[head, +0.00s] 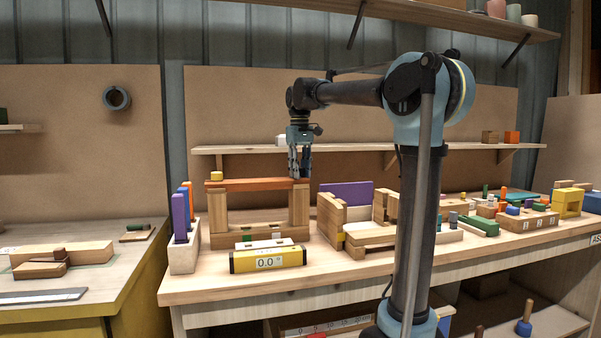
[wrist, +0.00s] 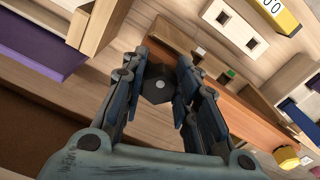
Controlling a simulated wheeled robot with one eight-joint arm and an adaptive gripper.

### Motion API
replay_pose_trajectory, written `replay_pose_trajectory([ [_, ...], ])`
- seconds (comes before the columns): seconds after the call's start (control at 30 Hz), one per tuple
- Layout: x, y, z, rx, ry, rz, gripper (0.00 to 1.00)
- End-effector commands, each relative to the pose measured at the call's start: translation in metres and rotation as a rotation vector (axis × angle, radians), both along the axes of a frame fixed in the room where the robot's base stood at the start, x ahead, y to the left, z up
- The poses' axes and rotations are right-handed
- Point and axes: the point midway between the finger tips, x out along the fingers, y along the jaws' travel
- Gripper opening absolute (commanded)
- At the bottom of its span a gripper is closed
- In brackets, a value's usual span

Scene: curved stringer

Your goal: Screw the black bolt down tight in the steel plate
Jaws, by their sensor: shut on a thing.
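My gripper (head: 300,172) hangs fingers-down at the right end of an orange beam (head: 245,184) that lies across wooden posts. In the wrist view my gripper's fingers (wrist: 158,78) are closed around a dark hexagonal piece (wrist: 157,92) with a light dot at its centre, which looks like the black bolt's head. Its shank is hidden, and I cannot tell whether it sits in anything. A pale plate with two dark holes (wrist: 237,27) lies apart on the bench; I cannot tell whether it is the steel plate. No other clear steel plate shows.
A yellow level reading 0.0 (head: 268,260) lies at the bench front. A yellow block (head: 217,176) sits on the beam's left end. A tray with purple and orange pieces (head: 183,256) stands at left; a purple panel (head: 346,194) and wooden blocks stand right of the posts.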

Motion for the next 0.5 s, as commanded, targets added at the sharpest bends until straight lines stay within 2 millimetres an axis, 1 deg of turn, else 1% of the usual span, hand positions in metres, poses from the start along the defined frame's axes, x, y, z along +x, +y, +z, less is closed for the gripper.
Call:
replay_pose_trajectory([
  [0.03, 0.0007, 0.0013, -0.0046, 0.001, 0.0, -0.041, 0.0],
  [0.2, 0.0029, 0.0024, -0.007, 0.003, 0.003, -0.147, 0.0],
  [0.5, 0.0086, 0.003, -0.0105, 0.003, 0.009, -0.162, 0.0],
])
